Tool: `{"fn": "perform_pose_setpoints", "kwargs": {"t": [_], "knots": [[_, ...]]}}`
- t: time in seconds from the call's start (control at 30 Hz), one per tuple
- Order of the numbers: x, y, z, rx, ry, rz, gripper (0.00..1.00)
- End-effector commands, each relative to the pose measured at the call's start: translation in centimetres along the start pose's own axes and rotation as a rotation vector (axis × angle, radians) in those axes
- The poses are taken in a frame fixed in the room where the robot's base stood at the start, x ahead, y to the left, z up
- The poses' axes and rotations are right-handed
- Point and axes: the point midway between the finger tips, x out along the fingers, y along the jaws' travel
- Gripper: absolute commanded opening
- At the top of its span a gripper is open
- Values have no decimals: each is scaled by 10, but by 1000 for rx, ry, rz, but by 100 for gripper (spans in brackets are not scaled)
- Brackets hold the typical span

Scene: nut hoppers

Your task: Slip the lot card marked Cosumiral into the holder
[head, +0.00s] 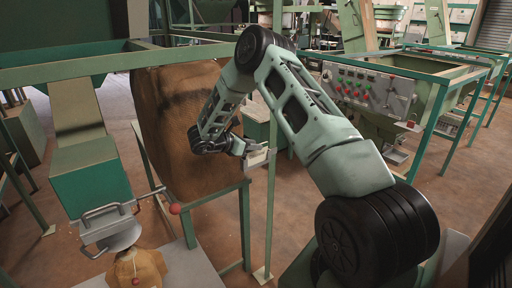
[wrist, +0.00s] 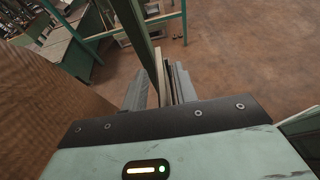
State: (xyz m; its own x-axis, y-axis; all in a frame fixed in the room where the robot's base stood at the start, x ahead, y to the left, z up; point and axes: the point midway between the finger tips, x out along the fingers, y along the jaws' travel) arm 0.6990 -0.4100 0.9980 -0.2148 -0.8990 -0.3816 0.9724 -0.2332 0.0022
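My gripper (head: 248,150) is at the end of my outstretched arm, beside a thin upright green post (head: 271,190). A small pale, box-like piece (head: 259,158) shows at its fingertips in the head view. I cannot tell whether it is the lot card, the holder or both. In the wrist view, my gripper (wrist: 159,85) has its two grey fingers on either side of a thin cream strip (wrist: 161,72), seen nearly edge-on. The dark green post (wrist: 137,28) runs close beside the strip. No lettering is readable, and contact between fingers and strip is unclear.
A large brown sack-like panel (head: 175,125) stands left of my gripper and also fills the left of the wrist view (wrist: 45,100). Green frame rails surround it. A control panel (head: 368,88) with buttons is at the right. Open brown floor (wrist: 240,60) lies beyond the post.

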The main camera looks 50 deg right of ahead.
Motion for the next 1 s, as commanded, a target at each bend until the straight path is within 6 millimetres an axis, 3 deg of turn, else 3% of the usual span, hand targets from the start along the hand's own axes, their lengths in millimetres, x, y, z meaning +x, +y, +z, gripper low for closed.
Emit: {"fn": "perform_pose_setpoints", "kwargs": {"t": [0.3, 0.5, 1.0], "knots": [[-67, 0, -3, 1, 1, 3, 29], [-94, 0, -2, 0, 1, 1, 29], [-102, 0, -1, -1, 1, -1, 29]]}}
